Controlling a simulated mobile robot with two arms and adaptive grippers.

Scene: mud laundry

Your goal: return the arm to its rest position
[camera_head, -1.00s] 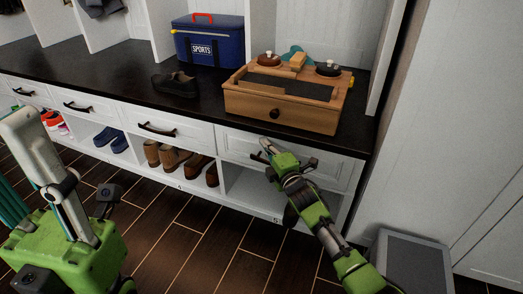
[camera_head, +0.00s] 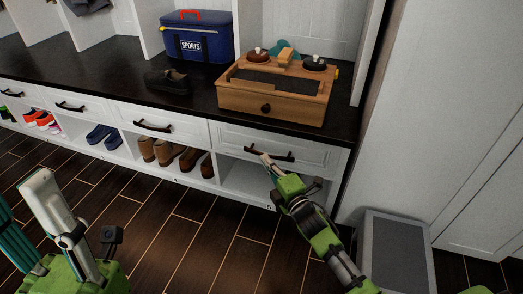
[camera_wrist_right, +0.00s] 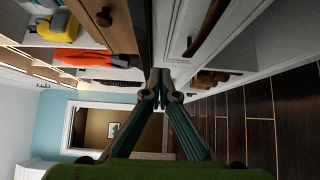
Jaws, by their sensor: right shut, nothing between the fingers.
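My right gripper (camera_head: 265,159) is in the head view, in front of the rightmost white drawer (camera_head: 308,151) and overlapping its dark handle (camera_head: 282,156); I cannot tell whether it touches. Its arm reaches up from the lower right. In the right wrist view its two teal fingers meet at the tips (camera_wrist_right: 161,82), shut with nothing between them. Part of my left gripper (camera_head: 52,212) shows at the lower left, with a pale grey finger pointing up and teal parts beside it. Its opening cannot be made out.
A dark bench top (camera_head: 125,72) holds a wooden toy box (camera_head: 275,101), a dark shoe (camera_head: 168,82) and a blue sports cooler (camera_head: 197,40). Cubbies below hold shoes, including brown boots (camera_head: 160,151). A grey step (camera_head: 394,252) stands at the lower right. The floor between my arms is clear.

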